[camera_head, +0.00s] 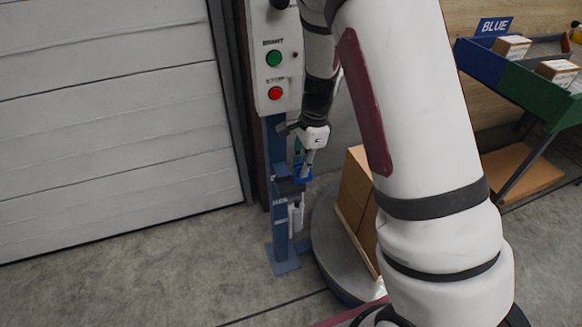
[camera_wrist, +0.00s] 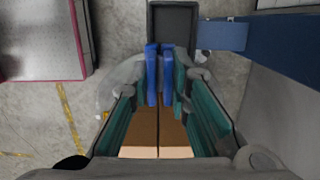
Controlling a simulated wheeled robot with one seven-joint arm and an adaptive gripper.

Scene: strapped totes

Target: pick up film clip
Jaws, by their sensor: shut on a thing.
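The film clip (camera_wrist: 152,72) is blue and two-sided. In the wrist view it stands between the teal-padded fingers of my gripper (camera_wrist: 165,90), which are shut on it. In the head view my gripper (camera_head: 304,166) points down beside the blue post, with the blue clip (camera_head: 304,174) at its fingertips. A small dark tray (camera_wrist: 172,20) lies just beyond the clip in the wrist view. The same tray (camera_head: 288,188) sticks out from the post just below my gripper. I cannot tell whether the clip touches the tray.
The blue post (camera_head: 279,228) carries a control box (camera_head: 273,60) with green and red buttons. Brown cartons (camera_head: 356,190) stand on a round grey platform (camera_head: 326,240) to the right. A rack with blue and green bins (camera_head: 528,92) is at the upper right. Floor at left is clear.

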